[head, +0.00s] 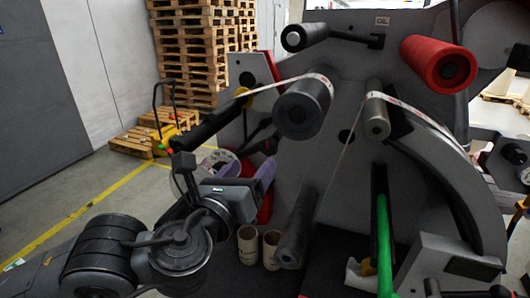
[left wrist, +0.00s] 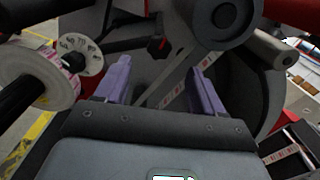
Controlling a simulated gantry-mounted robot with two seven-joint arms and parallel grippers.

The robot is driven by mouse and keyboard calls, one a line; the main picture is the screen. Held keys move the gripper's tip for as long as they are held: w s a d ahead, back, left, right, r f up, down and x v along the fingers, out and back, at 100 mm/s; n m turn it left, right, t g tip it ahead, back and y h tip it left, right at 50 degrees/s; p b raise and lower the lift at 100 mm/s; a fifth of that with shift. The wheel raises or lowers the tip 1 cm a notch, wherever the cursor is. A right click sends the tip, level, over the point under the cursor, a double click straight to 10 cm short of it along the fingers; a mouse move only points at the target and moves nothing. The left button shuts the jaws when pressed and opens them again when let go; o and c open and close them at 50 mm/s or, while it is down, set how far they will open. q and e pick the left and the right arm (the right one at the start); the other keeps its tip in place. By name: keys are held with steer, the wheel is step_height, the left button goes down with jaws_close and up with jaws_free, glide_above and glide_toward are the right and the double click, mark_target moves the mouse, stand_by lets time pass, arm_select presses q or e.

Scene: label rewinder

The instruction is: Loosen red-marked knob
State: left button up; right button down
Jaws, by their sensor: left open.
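My left gripper (head: 246,168) is open in front of the grey machine panel (head: 345,85), its two purple fingers apart and nothing between them. In the left wrist view the fingers (left wrist: 166,68) frame the lower panel and a slanting strip of label web. A small dark knob with a red mark (left wrist: 157,46) shows there just beyond the fingertips, left of centre, below the large dark roller. The gripper is apart from it. In the head view a dark knob-like part (head: 267,145) shows just beyond the gripper, partly hidden; its red mark is not clear. My right gripper is not in view.
A large dark roller (head: 303,108) and a red roller (head: 437,62) jut from the panel. The label web (head: 342,150) runs down from a small grey roller (head: 377,118). Cardboard cores (head: 247,245) stand below the gripper.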

mark_target(266, 148)
arm_select(q)
steer(key=x, duration=0.8)
steer(key=shift+w+f, duration=0.1)
steer(key=shift+w, duration=0.25)
steer(key=shift+c, duration=0.2)
steer(key=c, duration=1)
